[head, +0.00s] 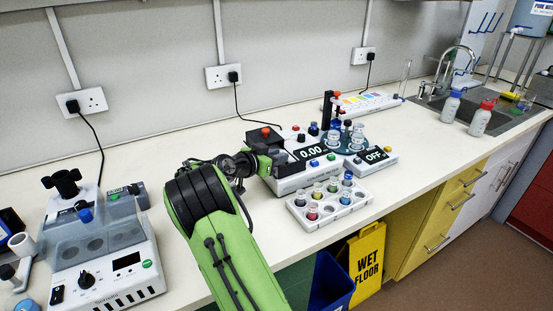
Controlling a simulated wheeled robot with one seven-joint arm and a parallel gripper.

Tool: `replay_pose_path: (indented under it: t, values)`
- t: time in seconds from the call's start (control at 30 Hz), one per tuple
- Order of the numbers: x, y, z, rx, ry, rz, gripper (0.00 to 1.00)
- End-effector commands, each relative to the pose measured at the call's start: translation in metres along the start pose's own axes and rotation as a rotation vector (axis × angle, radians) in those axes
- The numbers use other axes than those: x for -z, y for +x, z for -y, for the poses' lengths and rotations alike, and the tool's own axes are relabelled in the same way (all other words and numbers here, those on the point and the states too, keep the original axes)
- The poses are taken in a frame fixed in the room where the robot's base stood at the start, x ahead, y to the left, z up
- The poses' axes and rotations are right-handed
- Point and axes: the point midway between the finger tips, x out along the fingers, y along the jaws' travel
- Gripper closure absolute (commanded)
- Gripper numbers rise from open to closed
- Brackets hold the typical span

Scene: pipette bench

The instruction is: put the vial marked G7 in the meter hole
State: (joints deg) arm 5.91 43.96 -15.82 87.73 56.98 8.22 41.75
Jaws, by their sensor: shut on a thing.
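My gripper (273,158) is at the left end of the white meter (301,180), whose display reads 0.00. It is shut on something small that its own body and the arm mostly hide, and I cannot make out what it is. The meter hole is hidden or too small to tell. A white vial rack (343,212) stands in front of the meter. It holds several vials with coloured caps, among them a red one (312,212) and a blue one (347,179), and has some empty holes. No marking G7 is readable.
A large white machine (105,255) stands at left.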

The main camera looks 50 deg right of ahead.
Motion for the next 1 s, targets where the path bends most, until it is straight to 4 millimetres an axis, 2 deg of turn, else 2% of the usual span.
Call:
replay_pose_path:
  t: [0.23,0.27,0.3,0.57,0.67,0.77,1.0]
  values:
    - [-0.006,0.002,0.000,0.000,0.000,0.000,1.00]
    - [-0.005,0.001,0.000,0.000,-0.001,0.000,0.70]
    - [-0.004,0.001,0.000,0.000,-0.001,0.000,0.64]
    - [-0.004,0.001,0.000,0.000,-0.001,0.000,0.64]
    - [0.002,-0.001,0.000,0.000,-0.001,0.000,0.64]
    - [0.002,-0.021,0.002,0.006,-0.003,0.001,0.64]
    - [0.002,-0.087,0.002,0.005,-0.003,0.001,0.64]
